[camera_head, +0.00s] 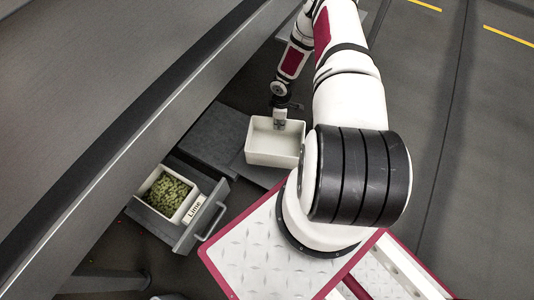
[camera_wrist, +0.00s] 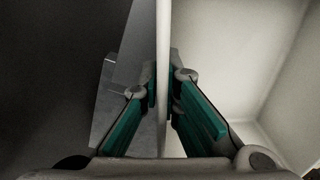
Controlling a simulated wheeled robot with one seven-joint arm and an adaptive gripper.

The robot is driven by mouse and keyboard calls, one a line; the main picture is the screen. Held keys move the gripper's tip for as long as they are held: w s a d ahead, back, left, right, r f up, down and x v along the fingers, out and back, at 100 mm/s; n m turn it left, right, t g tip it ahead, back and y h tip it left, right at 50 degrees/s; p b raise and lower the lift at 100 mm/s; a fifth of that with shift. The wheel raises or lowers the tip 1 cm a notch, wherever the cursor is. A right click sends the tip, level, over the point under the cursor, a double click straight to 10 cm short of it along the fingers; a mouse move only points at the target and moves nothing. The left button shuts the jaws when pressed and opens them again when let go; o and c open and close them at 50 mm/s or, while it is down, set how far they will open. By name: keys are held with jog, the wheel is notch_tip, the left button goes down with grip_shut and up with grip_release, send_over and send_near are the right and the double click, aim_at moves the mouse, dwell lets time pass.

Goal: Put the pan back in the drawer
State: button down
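A white, rectangular, open-topped pan (camera_head: 275,157) is in the middle of the head view and looks empty. My gripper (camera_head: 280,112) points down at its far wall. In the wrist view, the pan's thin wall (camera_wrist: 163,40) runs between my two fingers (camera_wrist: 163,85), which are closed onto it from both sides. The pan's pale inside (camera_wrist: 235,60) fills the right of that view. A grey drawer (camera_head: 187,236) stands pulled out at the lower left. It has a front handle and a "Lime" label. A white container (camera_head: 153,204) of green candies sits in it.
A dark grey slab (camera_head: 205,137) lies between the drawer and the pan, and a grey surface shows below the pan. A long metal edge (camera_head: 130,150) runs diagonally along the left. Open dark floor (camera_head: 460,150) lies to the right.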

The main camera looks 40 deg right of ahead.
aim_at(278, 132)
notch_tip(278, 132, down, 7)
jog(key=shift+w+f+b, duration=0.15)
jog(key=shift+b, duration=1.1)
jog(key=shift+f+b, duration=0.75)
jog(key=shift+f, duration=1.05)
jog(key=shift+f, duration=0.2)
jog(key=c, duration=1.8)
grip_release()
jog(key=shift+r, duration=0.2)
